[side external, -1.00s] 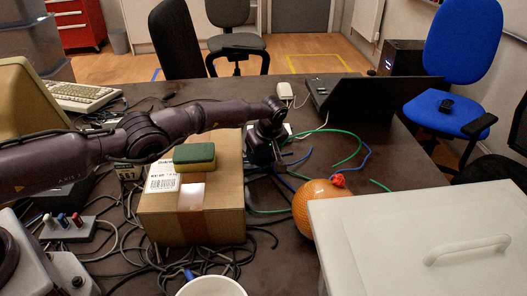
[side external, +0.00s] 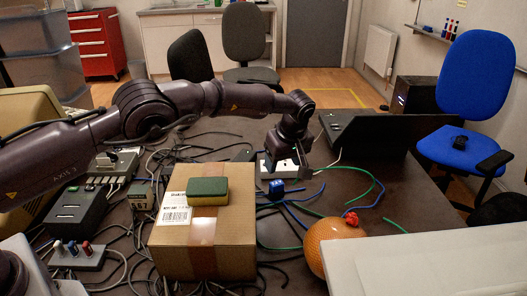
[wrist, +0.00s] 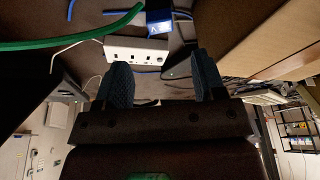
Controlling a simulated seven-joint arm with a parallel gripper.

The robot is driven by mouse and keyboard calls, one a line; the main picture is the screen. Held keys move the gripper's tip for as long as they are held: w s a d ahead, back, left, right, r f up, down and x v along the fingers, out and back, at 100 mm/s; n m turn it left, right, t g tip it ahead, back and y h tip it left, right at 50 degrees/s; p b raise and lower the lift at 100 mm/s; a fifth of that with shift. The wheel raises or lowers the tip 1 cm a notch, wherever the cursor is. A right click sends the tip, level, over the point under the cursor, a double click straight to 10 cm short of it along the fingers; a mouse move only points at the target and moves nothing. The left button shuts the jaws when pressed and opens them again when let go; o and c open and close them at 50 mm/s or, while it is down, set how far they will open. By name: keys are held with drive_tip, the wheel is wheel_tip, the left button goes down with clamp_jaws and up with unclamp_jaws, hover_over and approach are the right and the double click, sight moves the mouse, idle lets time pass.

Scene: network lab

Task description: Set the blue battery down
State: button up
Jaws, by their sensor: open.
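The blue battery (side external: 276,189) is a small blue block standing on the dark table, just right of the cardboard box. It also shows at the top of the wrist view (wrist: 158,18), beyond a white socket strip. My gripper (side external: 286,160) is above and behind the battery. In the wrist view its two dark blue pads (wrist: 163,70) are spread apart with nothing between them, and the battery is clear of both. The fingertips are hard to make out in the side view.
The white socket strip (side external: 287,174) lies close under my gripper. A cardboard box (side external: 174,245) with a green and yellow sponge (side external: 208,187) stands to the left. An orange ball (side external: 335,250) and a white case (side external: 440,265) are at the front right. Loose cables surround the area.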

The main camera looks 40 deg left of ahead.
drive_tip(key=s+a+r+m+t+h, duration=0.1)
drive_tip(key=s+a+r+m, duration=0.1)
drive_tip(key=s+r, duration=0.45)
drive_tip(key=s+a+r+m+h, duration=0.1)
drive_tip(key=s+a+r+m, duration=0.2)
drive_tip(key=r, duration=0.7)
drive_tip(key=s+a+r+m+t+h, duration=0.1)
drive_tip(key=s+a+r, duration=0.1)
drive_tip(key=s+r, duration=0.5)
drive_tip(key=s+m+t, duration=0.2)
drive_tip(key=s+m, duration=0.5)
drive_tip(key=s, duration=1.6)
drive_tip(key=shift+a+f+m, duration=0.3)
drive_tip(key=shift+a, duration=0.05)
